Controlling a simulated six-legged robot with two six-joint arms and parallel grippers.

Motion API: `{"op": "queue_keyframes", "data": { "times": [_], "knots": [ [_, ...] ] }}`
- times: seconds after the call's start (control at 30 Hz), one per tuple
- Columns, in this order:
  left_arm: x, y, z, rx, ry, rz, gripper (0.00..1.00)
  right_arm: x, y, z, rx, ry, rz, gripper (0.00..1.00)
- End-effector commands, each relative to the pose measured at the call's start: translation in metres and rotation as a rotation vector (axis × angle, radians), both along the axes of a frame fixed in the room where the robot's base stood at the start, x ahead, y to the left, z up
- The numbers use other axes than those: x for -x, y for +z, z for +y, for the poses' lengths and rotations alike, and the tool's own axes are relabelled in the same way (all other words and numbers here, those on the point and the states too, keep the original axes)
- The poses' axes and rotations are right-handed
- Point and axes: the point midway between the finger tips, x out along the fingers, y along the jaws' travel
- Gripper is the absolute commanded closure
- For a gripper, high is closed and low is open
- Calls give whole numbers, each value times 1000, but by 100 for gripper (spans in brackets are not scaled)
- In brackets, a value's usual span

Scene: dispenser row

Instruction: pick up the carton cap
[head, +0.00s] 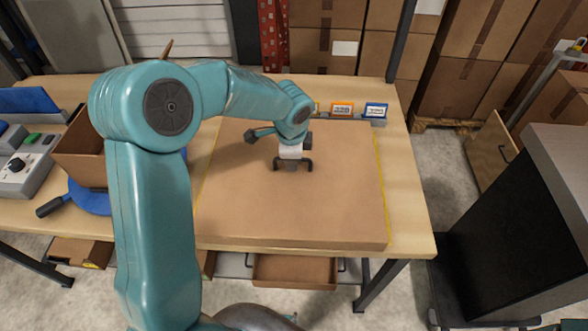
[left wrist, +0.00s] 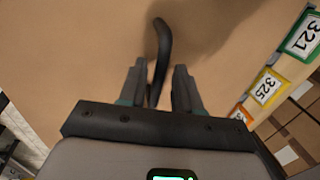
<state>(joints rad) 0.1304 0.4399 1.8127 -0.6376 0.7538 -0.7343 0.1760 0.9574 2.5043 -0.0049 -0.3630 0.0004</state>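The carton cap (head: 340,205) looks to be the large flat brown cardboard piece on the wooden table. Its plain top also fills much of the left wrist view (left wrist: 70,50). My left gripper (head: 293,168) points down over the middle of it. In the left wrist view the two fingers (left wrist: 160,72) are apart. A thin dark curved bar (left wrist: 163,40) shows between them, nearer the left finger, with space to the right finger. I cannot tell whether the bar belongs to the cap or whether the fingertips touch the cardboard. My right gripper is not in view.
Numbered tags, orange (head: 342,109) and blue (head: 375,110), stand at the table's back edge. A grey control box (head: 25,172) and an open brown box (head: 82,150) are at left. A dark cabinet (head: 510,230) stands right, past a floor gap. Stacked cartons (head: 470,80) are behind.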

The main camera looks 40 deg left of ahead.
Motion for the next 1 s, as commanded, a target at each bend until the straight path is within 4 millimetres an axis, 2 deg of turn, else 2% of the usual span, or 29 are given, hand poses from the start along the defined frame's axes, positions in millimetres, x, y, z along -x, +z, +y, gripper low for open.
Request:
{"op": "queue_keyframes", "data": {
  "times": [0.1, 0.3, 0.37, 0.4, 0.43, 1.0],
  "knots": [
    [-2, -8, 1, 0, 1, 0, 67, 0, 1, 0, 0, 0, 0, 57],
    [-3, -9, 1, -1, 1, -2, 67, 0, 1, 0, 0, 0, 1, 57],
    [-3, -9, 1, 0, 1, -1, 83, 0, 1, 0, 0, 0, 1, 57],
    [-3, -9, 1, 0, 1, -1, 96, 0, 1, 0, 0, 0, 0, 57],
    [-3, -9, 1, 0, 1, -1, 100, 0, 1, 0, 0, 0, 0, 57],
    [-3, -9, 1, 0, 1, -1, 100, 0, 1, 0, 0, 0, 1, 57]
  ]
}}
